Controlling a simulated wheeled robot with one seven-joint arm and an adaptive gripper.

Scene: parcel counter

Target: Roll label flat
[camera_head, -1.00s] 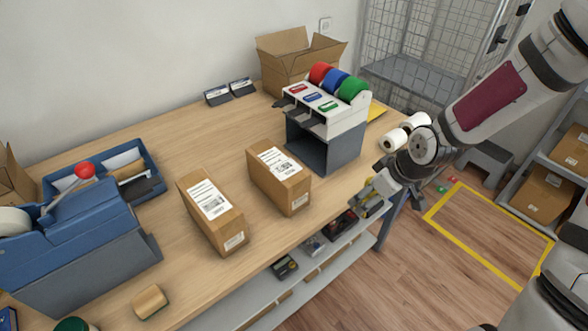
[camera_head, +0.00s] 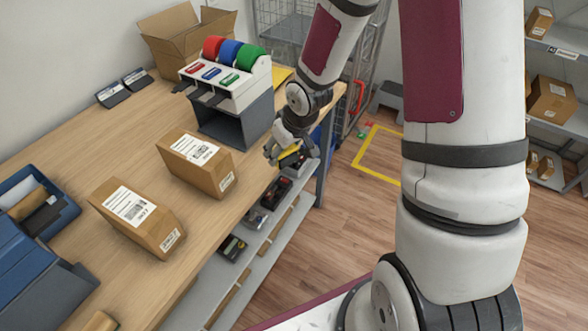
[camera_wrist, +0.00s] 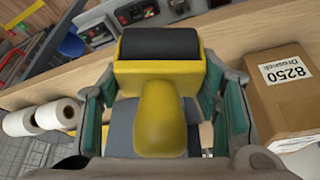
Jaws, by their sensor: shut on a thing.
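My gripper (camera_head: 281,150) is shut on a yellow hand roller with a black cylinder. In the wrist view the roller's yellow handle (camera_wrist: 160,120) is between the fingers, with the black cylinder (camera_wrist: 160,43) beyond them. The gripper is by the counter's front edge, right of the boxes and apart from them. In the wrist view a box label (camera_wrist: 284,68) reads "8250 Drosnek".
A tape dispenser stand (camera_head: 230,100) with red, blue and green rolls stands behind the gripper. An open carton (camera_head: 190,45) is at the back. A shelf (camera_head: 233,275) with small devices runs under the counter (camera_head: 100,150). White paper rolls (camera_wrist: 58,114) show at left in the wrist view.

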